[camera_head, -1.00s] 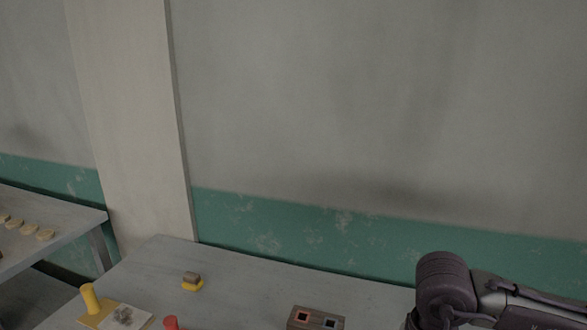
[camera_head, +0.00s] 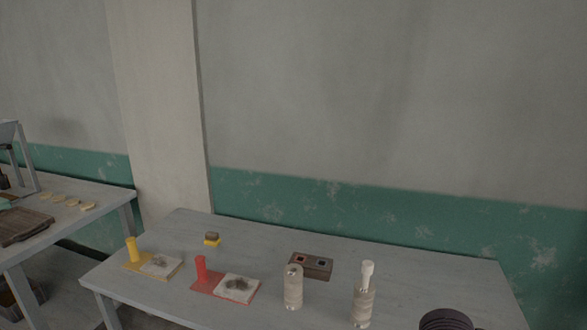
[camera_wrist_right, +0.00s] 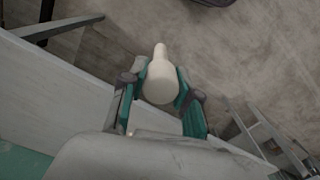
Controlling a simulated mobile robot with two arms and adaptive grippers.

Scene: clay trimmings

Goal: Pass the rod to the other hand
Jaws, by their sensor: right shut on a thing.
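The rod (camera_wrist_right: 160,78) is a cream, rounded piece with a thick end towards the right wrist camera and a thin neck pointing away. My right gripper (camera_wrist_right: 162,88) is shut on it, with its teal fingers on either side of the thick part. The floor and a table edge show behind it in the right wrist view. The head view does not show this gripper clearly; only a dark joint of mine shows at its lower edge. My left gripper is in neither current view.
Two pale bottle-like cylinders (camera_head: 293,290) (camera_head: 362,308) stand in front. Another table (camera_head: 105,197) is at left.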

